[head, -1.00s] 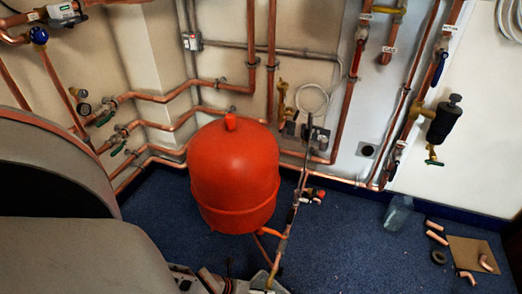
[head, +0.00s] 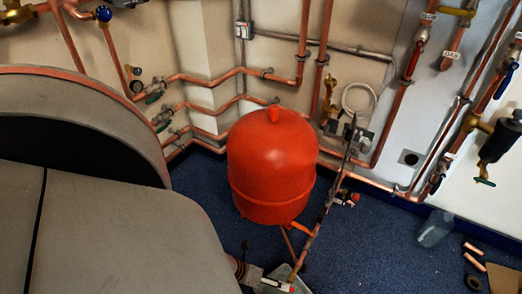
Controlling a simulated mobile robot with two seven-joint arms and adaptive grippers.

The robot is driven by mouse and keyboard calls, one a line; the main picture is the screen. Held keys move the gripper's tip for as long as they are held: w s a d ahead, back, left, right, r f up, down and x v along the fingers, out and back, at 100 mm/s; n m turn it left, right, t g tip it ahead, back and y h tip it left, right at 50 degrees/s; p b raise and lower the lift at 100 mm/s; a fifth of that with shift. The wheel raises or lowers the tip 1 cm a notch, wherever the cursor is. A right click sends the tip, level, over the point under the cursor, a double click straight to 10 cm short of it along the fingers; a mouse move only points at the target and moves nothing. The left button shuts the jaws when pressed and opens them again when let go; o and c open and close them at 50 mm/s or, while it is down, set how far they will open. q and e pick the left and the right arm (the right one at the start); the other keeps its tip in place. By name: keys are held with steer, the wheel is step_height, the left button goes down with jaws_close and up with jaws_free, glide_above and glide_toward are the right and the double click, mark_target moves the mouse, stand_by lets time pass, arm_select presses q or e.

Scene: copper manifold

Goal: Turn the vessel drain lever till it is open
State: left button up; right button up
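The red vessel (head: 271,170) stands upright on the blue floor near the middle of the head view. A slanted pipe (head: 322,218) runs close to its right side. A small fitting with red parts (head: 350,198) shows beside this pipe. A red and white piece (head: 278,286) shows at the pipe's lower end. I cannot tell which of these, if any, is the vessel drain lever, or how it is turned. Neither of my grippers is in view.
A large grey rounded body (head: 100,215) fills the lower left. Copper pipes (head: 215,75) with green-handled valves (head: 160,125) line the wall. A black fitting (head: 497,140) hangs at the right. Loose pipe pieces (head: 473,248) lie on the otherwise fairly clear blue floor (head: 385,255).

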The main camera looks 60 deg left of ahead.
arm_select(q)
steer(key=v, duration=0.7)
